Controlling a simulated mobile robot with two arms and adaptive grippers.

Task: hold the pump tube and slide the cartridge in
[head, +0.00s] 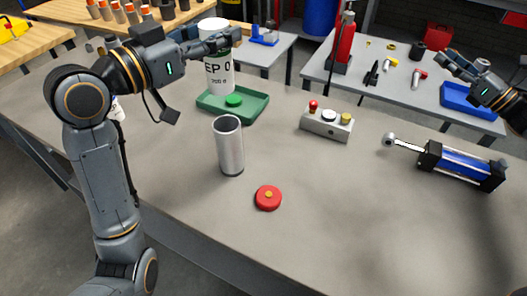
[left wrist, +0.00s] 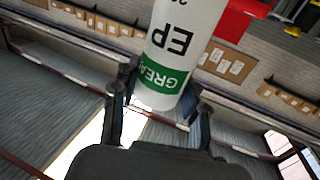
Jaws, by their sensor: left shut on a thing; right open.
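The white grease cartridge (head: 218,76), marked "EP", is upright at the green tray in the head view. My left gripper (head: 226,40) is shut around its upper part. The left wrist view shows the cartridge (left wrist: 186,38) between the two fingers, with a green label band. I cannot tell whether its lower end touches the tray. The pump tube (head: 230,150), a grey metal cylinder with an open top, stands upright on the table, nearer than the cartridge and apart from both grippers. My right gripper (head: 468,70) is open and empty at the right, far from the tube.
The green tray (head: 256,112) holds a green cap (head: 234,101). A red cap (head: 268,198) lies in front of the tube. A grey block with coloured knobs (head: 326,126) and a blue cylinder with a rod (head: 462,166) lie to the right. The front middle is clear.

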